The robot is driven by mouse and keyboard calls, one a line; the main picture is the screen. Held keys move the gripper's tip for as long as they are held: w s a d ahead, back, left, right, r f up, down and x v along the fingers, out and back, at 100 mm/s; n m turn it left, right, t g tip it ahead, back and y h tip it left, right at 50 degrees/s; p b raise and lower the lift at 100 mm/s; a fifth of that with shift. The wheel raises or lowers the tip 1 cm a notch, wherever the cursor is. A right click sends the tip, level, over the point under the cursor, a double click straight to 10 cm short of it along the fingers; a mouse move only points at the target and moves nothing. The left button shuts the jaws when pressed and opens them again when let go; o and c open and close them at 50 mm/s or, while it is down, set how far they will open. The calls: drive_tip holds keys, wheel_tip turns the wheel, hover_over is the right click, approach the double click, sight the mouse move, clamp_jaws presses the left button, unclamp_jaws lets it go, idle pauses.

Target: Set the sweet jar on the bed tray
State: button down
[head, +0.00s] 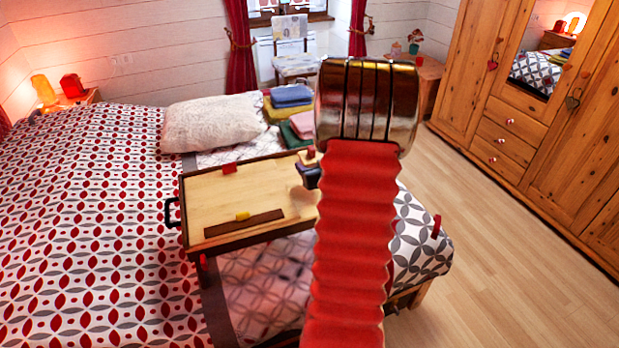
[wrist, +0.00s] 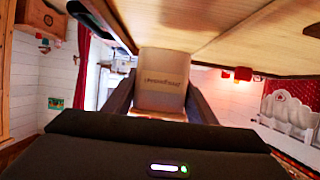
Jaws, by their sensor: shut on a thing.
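My gripper (head: 306,172) shows in the head view as dark fingers just left of my red arm, at the right side of the bed tray. In the wrist view the two dark fingers (wrist: 160,98) are shut on a cream thing with dark lettering, which I take to be the sweet jar (wrist: 160,75). In the head view only a small tan part of the jar (head: 308,158) shows; my arm hides the rest. The wooden bed tray (head: 260,187) stands on the bed, its right end hidden behind my arm. I cannot tell whether the jar touches it.
On the tray's near side lies a dark strip (head: 243,224) with a small yellow piece (head: 243,216). A pillow (head: 211,122) and folded cloths (head: 290,96) lie behind the tray. The tray's middle is bare. A wardrobe (head: 515,128) stands at right, beyond clear floor (head: 500,240).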

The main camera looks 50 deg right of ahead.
drive_tip(key=shift+f, duration=2.05)
drive_tip(key=c, duration=0.8)
unclamp_jaws()
drive_tip(key=shift+f, duration=0.15)
drive_tip(key=shift+o, duration=0.2)
drive_tip(key=v, duration=1.1)
drive_tip(key=shift+s+a+r, duration=0.25)
drive_tip(key=shift+s+r, duration=0.1)
drive_tip(key=shift+s, duration=0.05)
